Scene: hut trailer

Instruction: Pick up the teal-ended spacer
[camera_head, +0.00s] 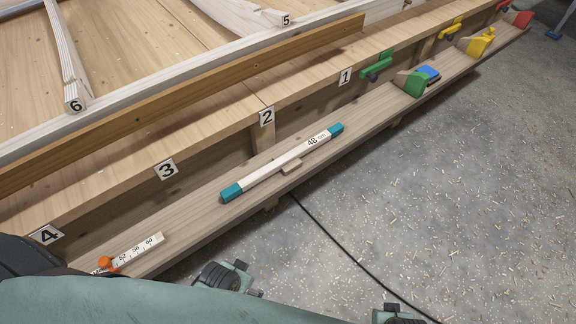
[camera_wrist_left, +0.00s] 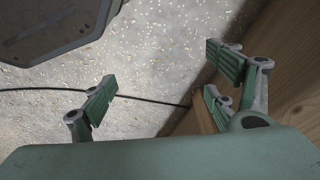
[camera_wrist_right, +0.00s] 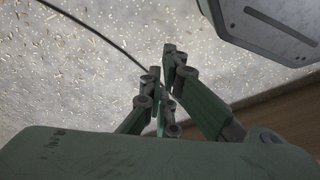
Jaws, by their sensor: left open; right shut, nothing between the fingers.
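The teal-ended spacer (camera_head: 270,171) is a pale bar with teal ends and a "48" label.
A marked measuring stick with an orange knob (camera_head: 105,264) lies at the ledge's near left end. Green (camera_head: 413,85), blue, yellow and red items sit toward the far right. A black cable (camera_head: 340,245) crosses the shaving-strewn floor. A wooden rail rises behind the ledge.

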